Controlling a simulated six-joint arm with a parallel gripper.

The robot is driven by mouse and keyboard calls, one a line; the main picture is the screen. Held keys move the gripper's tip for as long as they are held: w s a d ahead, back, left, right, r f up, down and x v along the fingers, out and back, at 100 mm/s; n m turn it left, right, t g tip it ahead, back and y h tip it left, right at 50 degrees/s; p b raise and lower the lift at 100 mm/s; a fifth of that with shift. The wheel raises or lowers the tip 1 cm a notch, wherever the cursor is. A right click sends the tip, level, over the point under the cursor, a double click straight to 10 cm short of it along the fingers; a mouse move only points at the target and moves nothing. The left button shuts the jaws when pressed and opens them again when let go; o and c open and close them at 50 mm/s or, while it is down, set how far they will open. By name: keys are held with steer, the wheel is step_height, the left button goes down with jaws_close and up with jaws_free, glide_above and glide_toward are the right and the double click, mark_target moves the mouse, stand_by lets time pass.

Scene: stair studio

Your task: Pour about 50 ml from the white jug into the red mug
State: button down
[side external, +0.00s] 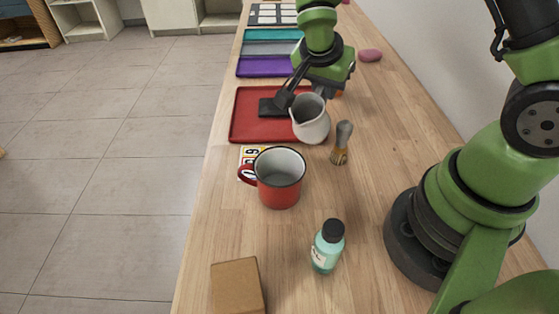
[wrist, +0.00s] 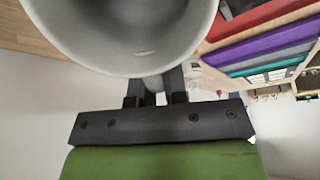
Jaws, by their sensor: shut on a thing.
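The white jug (side external: 311,122) is held in my gripper (side external: 304,95), near the front right of the red tray in the side external view. It looks close to upright, and I cannot tell whether it touches the table. In the wrist view the jug (wrist: 120,35) fills the top, and my gripper (wrist: 157,92) is shut on it. Its contents are not clear. The red mug (side external: 279,183) stands upright on the table, nearer the camera than the jug and apart from it. Its handle points left and its pale inside shows no clear liquid.
A brush (side external: 342,143) stands right of the jug. A green bottle (side external: 327,246) and a brown box (side external: 238,287) stand nearer the camera. A red tray (side external: 245,124) lies behind the mug, with purple, grey and teal trays beyond. A patterned card (side external: 247,157) lies by the mug.

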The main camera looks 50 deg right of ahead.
steer(key=shift+w+d+r+g+y, duration=0.15)
steer(key=shift+d+r+y, duration=0.05)
steer(key=shift+d+y, duration=0.55)
steer(key=shift+w+d+r+g+y, duration=0.1)
steer(key=shift+d+r+g+y, duration=0.15)
steer(key=shift+d+y, duration=0.5)
steer(key=shift+w+d+r+g+y, duration=0.15)
steer(key=shift+d+y, duration=0.35)
steer(key=shift+y, duration=0.5)
